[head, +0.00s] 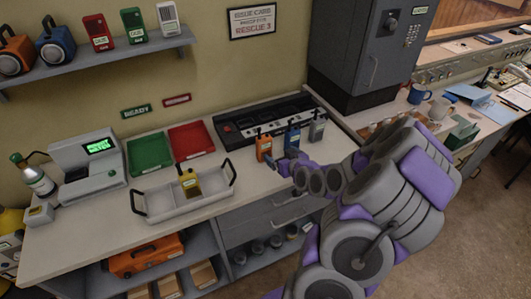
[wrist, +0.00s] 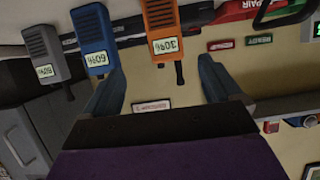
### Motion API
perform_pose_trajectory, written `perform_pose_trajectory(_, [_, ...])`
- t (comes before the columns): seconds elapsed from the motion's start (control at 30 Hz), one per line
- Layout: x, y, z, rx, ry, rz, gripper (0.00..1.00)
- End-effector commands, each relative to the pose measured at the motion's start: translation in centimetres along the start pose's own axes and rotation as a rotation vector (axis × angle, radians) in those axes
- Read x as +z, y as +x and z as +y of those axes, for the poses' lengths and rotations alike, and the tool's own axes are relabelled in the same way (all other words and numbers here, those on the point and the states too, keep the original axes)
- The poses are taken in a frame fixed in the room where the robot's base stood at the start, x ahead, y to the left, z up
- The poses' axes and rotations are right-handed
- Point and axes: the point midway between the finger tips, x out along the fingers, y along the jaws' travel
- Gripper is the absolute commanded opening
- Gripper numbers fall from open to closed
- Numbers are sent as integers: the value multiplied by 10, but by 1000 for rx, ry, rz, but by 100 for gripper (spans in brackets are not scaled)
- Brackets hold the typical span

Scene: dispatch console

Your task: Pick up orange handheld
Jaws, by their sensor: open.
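The orange handheld (head: 263,147) stands upright on the counter, leftmost of three handhelds in a row. Next to it are a blue handheld (head: 292,138) and a grey one (head: 317,128). My gripper (head: 278,166) is open and empty, close in front of the orange and blue handhelds. The wrist view is upside down: the orange handheld (wrist: 160,18) shows at the top, with its antenna pointing down into the space between my open fingers (wrist: 162,82). The gripper does not appear to touch it. The blue handheld (wrist: 93,35) is beside it, above the other finger.
A black console panel (head: 245,124) lies behind the row. A white tray (head: 155,210) holding a yellow handheld (head: 189,183) is to the left, with green (head: 149,153) and red (head: 191,139) trays behind it. A dark cabinet (head: 345,80) stands back right.

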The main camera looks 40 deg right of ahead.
Motion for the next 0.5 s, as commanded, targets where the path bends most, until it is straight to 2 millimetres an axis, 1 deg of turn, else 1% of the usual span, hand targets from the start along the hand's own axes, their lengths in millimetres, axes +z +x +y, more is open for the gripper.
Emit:
perform_pose_trajectory(0.03, [0,9,-3,-3,-2,0,92])
perform_pose_trajectory(0.07, [0,13,-4,-4,-3,0,92])
perform_pose_trajectory(0.3, [0,50,-4,-2,-3,1,92])
perform_pose_trajectory(0.4, [0,64,-1,0,0,1,92])
perform_pose_trajectory(0.5, [0,74,0,-2,0,0,92])
